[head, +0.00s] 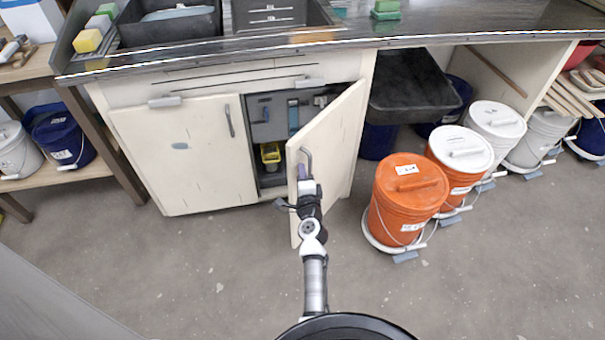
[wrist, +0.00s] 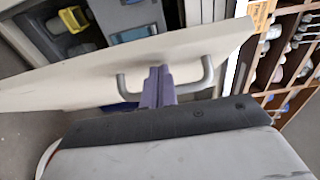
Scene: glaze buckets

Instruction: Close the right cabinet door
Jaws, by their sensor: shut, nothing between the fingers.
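The right cabinet door (head: 330,148) is cream-coloured and stands ajar, swung out toward me, with the inside of the cabinet (head: 268,120) showing to its left. The door also shows in the wrist view (wrist: 60,92), running across the picture. Its grey bar handle (head: 307,158) shows in the wrist view (wrist: 208,75) too. My gripper (head: 303,174) is at the handle on the door's outer face. In the wrist view its purple fingers (wrist: 158,75) are together, beside the handle bar with nothing between them. Whether they touch the door is unclear.
The left cabinet door (head: 188,150) is shut. An orange bucket (head: 407,200) stands on the floor right of the open door, with more buckets behind it. A black sink basin (head: 412,85) is under the counter. The floor in front is clear.

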